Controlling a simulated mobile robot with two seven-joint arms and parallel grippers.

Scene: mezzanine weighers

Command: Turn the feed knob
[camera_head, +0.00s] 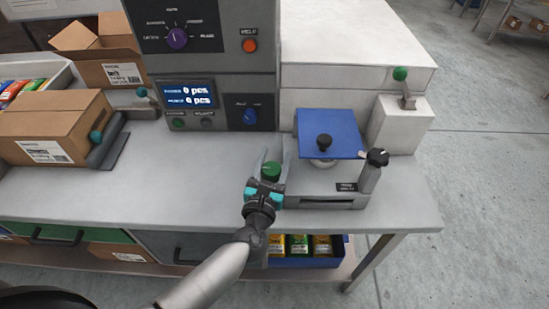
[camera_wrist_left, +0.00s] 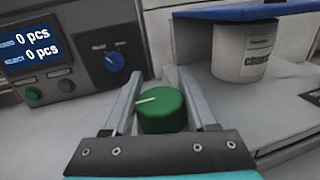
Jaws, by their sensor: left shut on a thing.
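A green round knob (camera_head: 271,170) with a white pointer line stands near the front of the weigher's bench. My left gripper (camera_head: 275,156) is shut on it, with one finger on each side. In the left wrist view the green knob (camera_wrist_left: 161,109) sits between the two fingers, its pointer line toward the left. A blue knob (camera_head: 250,116) is on the grey panel behind; it also shows in the left wrist view (camera_wrist_left: 114,61). A purple knob (camera_head: 177,38) is higher up. I cannot read which knob is labelled feed. My right gripper is not in view.
A blue plate (camera_head: 330,132) with a black knob on top is just right of the gripper. The display (camera_head: 188,96) reads 0 pcs. Cardboard boxes (camera_head: 53,126) stand at left; the bench front (camera_head: 150,194) is clear.

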